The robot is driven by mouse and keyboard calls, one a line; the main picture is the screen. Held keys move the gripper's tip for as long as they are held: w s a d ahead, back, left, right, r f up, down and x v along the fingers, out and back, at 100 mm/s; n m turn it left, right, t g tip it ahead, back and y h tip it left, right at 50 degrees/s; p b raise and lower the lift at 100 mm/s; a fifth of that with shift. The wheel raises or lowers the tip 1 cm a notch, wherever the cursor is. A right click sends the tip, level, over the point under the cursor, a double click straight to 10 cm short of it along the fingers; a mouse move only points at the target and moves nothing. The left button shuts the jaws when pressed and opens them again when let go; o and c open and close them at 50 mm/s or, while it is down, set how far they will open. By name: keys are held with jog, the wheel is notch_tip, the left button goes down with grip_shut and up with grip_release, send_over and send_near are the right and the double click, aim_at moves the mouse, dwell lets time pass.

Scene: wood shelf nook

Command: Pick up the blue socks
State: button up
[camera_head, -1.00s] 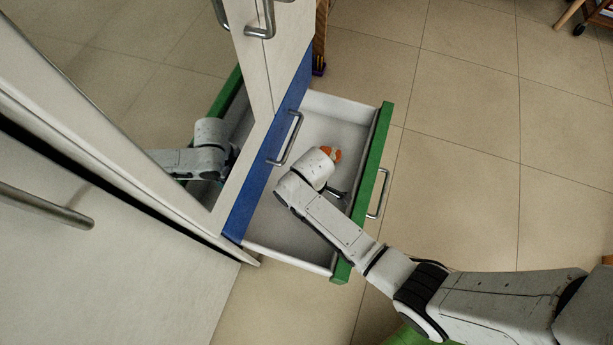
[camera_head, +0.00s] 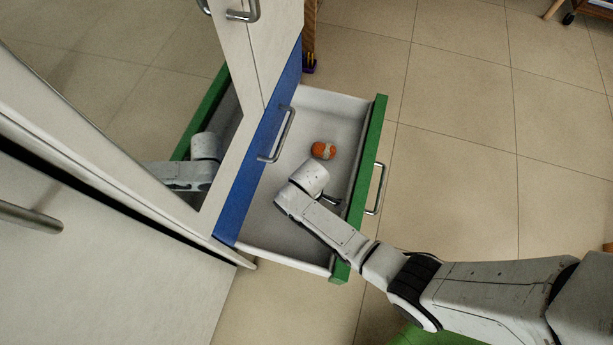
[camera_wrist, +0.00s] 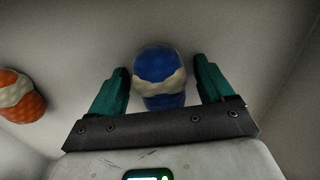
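The blue socks (camera_wrist: 160,68), a rolled bundle with a cream band, lie on the drawer floor in the wrist view. My gripper (camera_wrist: 161,75) is open, with one green finger on each side of the bundle and gaps on both sides. In the head view my wrist hides the blue socks and most of my gripper, which is down inside the open drawer.
An orange bundle with a pale band (camera_head: 323,150) lies in the drawer; it also shows at left in the wrist view (camera_wrist: 18,95). The white drawer (camera_head: 335,103) has a green front (camera_head: 364,180). A blue drawer front (camera_head: 262,150) with a handle is above its back edge.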

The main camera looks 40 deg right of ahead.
jog(key=c, duration=1)
jog(key=shift+o, duration=0.2)
